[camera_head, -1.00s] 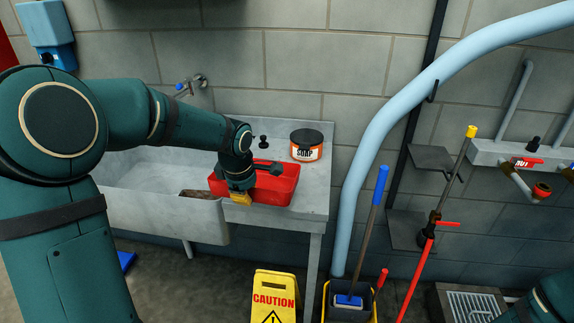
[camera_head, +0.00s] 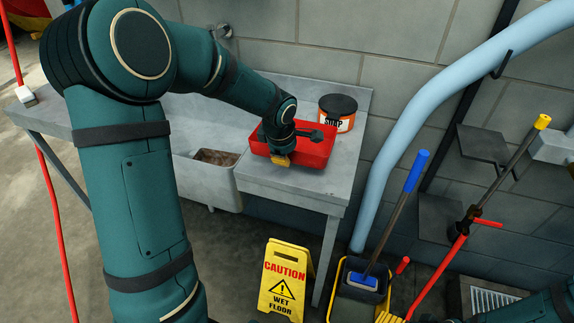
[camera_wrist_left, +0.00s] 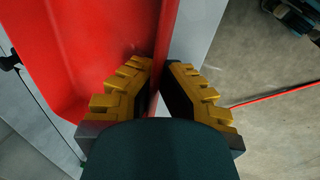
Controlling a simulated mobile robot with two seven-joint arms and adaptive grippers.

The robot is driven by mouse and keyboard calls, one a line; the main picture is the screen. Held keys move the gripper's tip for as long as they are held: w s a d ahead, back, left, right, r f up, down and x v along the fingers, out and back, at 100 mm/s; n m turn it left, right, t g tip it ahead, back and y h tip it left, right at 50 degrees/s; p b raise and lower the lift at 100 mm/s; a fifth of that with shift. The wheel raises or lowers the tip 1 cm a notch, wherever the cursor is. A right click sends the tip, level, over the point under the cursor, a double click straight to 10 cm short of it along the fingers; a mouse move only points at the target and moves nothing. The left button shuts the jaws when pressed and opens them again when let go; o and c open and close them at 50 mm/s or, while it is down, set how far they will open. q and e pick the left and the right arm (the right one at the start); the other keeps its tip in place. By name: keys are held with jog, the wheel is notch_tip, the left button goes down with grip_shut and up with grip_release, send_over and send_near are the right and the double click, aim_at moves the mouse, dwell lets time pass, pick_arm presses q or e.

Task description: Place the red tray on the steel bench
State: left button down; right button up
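The red tray (camera_head: 318,151) is at the right end of the grey steel bench (camera_head: 300,184), close to its front edge, and looks level. It appears to rest on the bench top; its underside is hidden. My left gripper (camera_head: 281,159) reaches down at the tray's front wall. In the left wrist view my left gripper (camera_wrist_left: 161,68) has one yellow-padded finger inside the tray (camera_wrist_left: 90,50) and one outside, with the wall pinched between the tips. My right gripper is out of view; only part of my right arm shows at the lower right.
A soap tub (camera_head: 338,113) with a black lid stands just behind and right of the tray. A sink basin (camera_head: 205,180) is left of it. A yellow wet floor sign (camera_head: 284,280) and a mop bucket (camera_head: 358,300) stand on the floor in front.

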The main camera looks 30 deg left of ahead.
aim_at(286, 171)
pick_arm(q)
notch_tip(286, 171, down, 3)
jog(key=shift+s+r+b, duration=0.1)
jog(key=shift+b, duration=0.2)
jog(key=shift+f, duration=0.5)
jog(key=shift+r, duration=0.1)
jog(key=c, duration=1.1)
grip_release()
jog(key=shift+c, duration=0.2)
jog(key=p+v, duration=0.2)
jog(key=v, duration=1)
